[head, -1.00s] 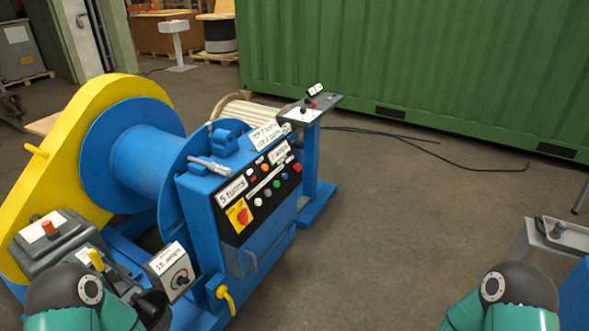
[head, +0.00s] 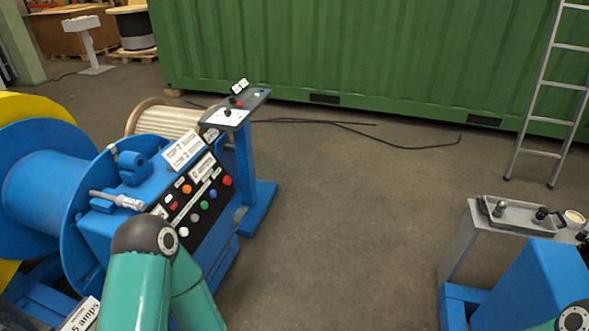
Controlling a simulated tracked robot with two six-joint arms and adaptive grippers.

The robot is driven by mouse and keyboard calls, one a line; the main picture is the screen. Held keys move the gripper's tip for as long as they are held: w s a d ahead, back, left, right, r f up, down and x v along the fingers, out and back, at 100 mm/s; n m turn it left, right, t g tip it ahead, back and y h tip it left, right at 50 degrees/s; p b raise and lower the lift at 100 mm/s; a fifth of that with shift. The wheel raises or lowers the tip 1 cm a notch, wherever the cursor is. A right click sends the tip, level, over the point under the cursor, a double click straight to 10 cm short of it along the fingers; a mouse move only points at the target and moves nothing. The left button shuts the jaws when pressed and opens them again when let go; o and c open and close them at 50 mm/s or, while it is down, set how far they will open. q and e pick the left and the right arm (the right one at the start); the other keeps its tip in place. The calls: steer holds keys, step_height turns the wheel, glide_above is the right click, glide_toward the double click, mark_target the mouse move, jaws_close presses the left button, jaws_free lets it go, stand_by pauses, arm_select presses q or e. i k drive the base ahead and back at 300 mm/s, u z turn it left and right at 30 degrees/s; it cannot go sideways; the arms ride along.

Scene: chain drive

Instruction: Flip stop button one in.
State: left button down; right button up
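The blue control box carries a black sloped panel (head: 215,196) with coloured buttons, including a red button (head: 227,181) at its right end. A small control plate (head: 262,98) on a blue post behind it has another red button (head: 239,103). I cannot read which of these is stop button one. My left arm crosses in front of the box's lower part and hides the left end of the panel. My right arm shows only at the bottom right corner. Neither gripper is in view.
A blue drum (head: 45,195) stands at the left. A grey tray (head: 520,213) tops a stand at the right, beside a blue block (head: 535,285). A ladder (head: 550,95) leans by the green container (head: 350,60). The middle floor is clear; black cables lie behind.

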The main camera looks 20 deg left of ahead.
mark_target(227, 180)
steer(key=z, duration=0.35)
steer(key=i, duration=1.3)
steer(key=u, duration=0.35)
steer(key=i, duration=0.6)
steer(key=u, duration=0.6)
steer(key=k, duration=0.6)
steer(key=u, duration=0.15)
steer(key=i, duration=0.6)
steer(key=z, duration=0.05)
